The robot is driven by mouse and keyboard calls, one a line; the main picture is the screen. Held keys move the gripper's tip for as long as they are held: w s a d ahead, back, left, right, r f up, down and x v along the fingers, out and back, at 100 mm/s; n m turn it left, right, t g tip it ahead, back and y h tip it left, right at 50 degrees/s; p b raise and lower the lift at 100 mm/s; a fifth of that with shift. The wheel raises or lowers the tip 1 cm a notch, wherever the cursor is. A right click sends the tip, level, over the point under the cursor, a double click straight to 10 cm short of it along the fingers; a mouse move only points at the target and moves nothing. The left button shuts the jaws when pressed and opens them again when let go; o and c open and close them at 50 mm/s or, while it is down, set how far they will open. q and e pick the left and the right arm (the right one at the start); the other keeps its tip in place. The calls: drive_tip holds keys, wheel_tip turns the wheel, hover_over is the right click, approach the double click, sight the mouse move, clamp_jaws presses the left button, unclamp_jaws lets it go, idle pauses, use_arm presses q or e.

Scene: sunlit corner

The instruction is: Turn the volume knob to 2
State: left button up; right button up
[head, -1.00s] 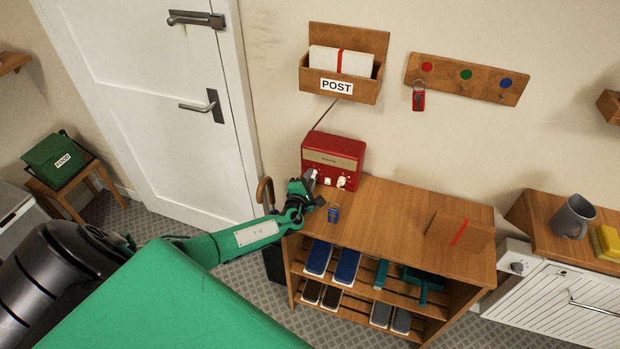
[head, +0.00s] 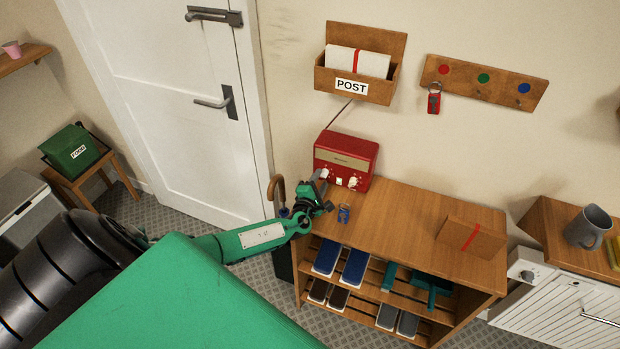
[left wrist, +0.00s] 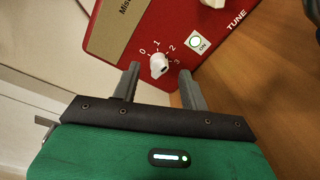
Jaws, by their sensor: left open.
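The red radio (head: 346,154) stands on the wooden cabinet against the wall. In the left wrist view its red front (left wrist: 112,38) shows the white volume knob (left wrist: 158,65) with marks 0, 1, 2 and 3 around it. A small dark mark shows on the knob, but I cannot tell surely which number it points to. My left gripper (head: 324,190) is at the radio's front left. In the left wrist view its open fingers (left wrist: 159,72) are on either side of the knob, with gaps showing. My right gripper is not in view.
A lit ON button (left wrist: 197,41) and part of the TUNE knob (left wrist: 213,2) are beside the volume knob. A brown packet with a red band (head: 470,238) stands further right.

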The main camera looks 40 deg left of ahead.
use_arm(q)
drive_tip(key=b+v, duration=0.1)
drive_tip(key=v, duration=1.1)
